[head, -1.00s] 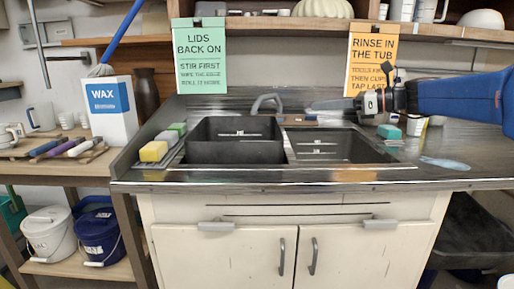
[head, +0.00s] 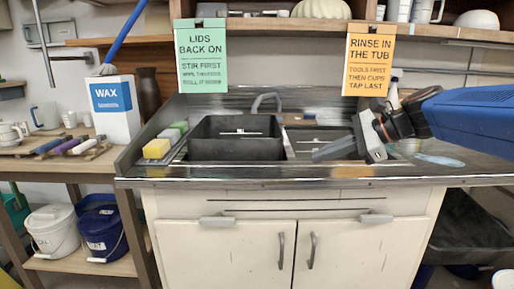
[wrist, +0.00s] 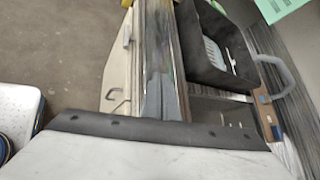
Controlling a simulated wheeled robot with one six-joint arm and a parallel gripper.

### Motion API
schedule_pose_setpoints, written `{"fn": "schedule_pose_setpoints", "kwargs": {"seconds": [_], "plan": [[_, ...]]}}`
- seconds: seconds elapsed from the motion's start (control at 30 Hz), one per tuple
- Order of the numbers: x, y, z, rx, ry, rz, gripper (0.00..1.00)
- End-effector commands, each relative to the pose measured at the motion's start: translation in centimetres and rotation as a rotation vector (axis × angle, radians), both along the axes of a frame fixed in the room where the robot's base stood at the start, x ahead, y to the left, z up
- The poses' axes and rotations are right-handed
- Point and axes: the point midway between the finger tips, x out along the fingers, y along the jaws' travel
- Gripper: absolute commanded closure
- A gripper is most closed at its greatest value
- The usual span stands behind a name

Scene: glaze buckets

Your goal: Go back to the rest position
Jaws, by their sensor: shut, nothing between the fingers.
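My gripper (head: 328,151) is at the right of the head view, at the end of my blue arm. Its grey fingers point left over the right sink basin, and nothing shows between them. In the wrist view the grey fingers (wrist: 165,100) show as a narrow shut shape against the counter edge. The pale gripper body fills the bottom of that view and hides what lies behind it.
The black tub (head: 236,148) sits in the left of the sink, with the faucet (head: 266,100) behind it. Sponges (head: 157,148) lie at left. The counter front (head: 270,182) is bare. Two signs hang above.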

Motion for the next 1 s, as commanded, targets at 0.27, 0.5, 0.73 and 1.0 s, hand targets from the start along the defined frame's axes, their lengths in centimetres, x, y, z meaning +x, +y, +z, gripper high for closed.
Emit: {"fn": "schedule_pose_setpoints", "kwargs": {"seconds": [0.27, 0.5, 0.73, 1.0], "plan": [[-10.3, -2.0, -9.4, -0.503, -0.239, 0.309, 1.0], [-18.0, -6.1, -16.6, -0.923, -0.429, 0.671, 1.0], [-22.7, -10.2, -21.4, -1.225, -0.557, 1.014, 1.0], [-24.2, -11.9, -23.1, -1.339, -0.599, 1.164, 1.0]]}}
